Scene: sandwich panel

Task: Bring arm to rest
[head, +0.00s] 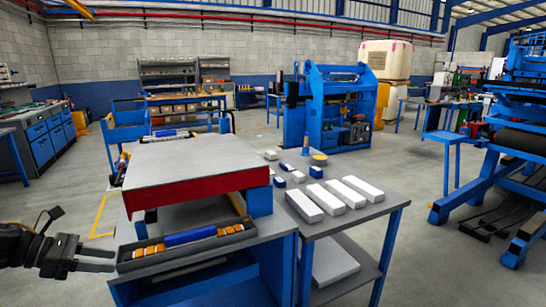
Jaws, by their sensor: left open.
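My left arm (30,246) comes in at the lower left edge. It is dark grey and black and reaches toward the right. My left gripper (106,260) is at its end, with two fingers pointing right. The fingers are apart and nothing shows between them. The gripper is just left of a long dark tray (190,248) at the front of the workbench, and I cannot tell whether it touches the tray. My right arm and right gripper are not in view.
A grey-topped panel with a red front edge (200,190) stands raised on the blue workbench (215,285). A side table (375,205) holds white bars (341,193) and small blue and white blocks. A blue press (330,110) stands behind. Floor left of the bench is open.

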